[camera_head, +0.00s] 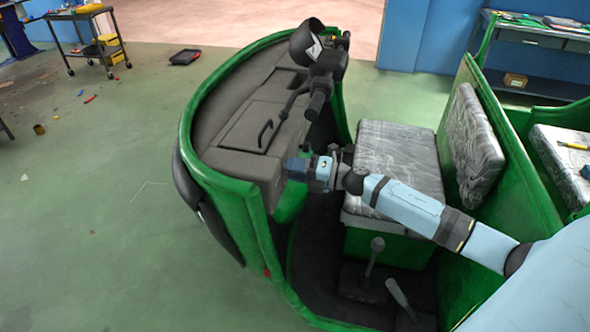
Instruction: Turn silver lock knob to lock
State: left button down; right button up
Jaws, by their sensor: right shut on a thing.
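My right gripper (294,168) reaches in from the right to the near end of the dark grey dashboard (245,160) of the green rickshaw. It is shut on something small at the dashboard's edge. The silver lock knob cannot be made out; it appears to be hidden by the gripper. The dashboard panel (252,124) beside it lies closed, with a black handle (265,134) on top. My left gripper is not in view.
The handlebar (318,100) stands just beyond the gripper. The driver's seat (385,160) is behind my forearm, and floor levers (374,255) rise below it. A green body rim (200,157) borders the dashboard. Open floor (90,210) lies left.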

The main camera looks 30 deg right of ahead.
jog(key=o, duration=0.9)
jog(key=shift+o, duration=0.2)
jog(key=shift+s, duration=0.1)
jog(key=b+v, duration=0.1)
jog(key=v, duration=1.2)
jog(key=shift+s+d, duration=0.15)
jog(key=shift+d, duration=0.15)
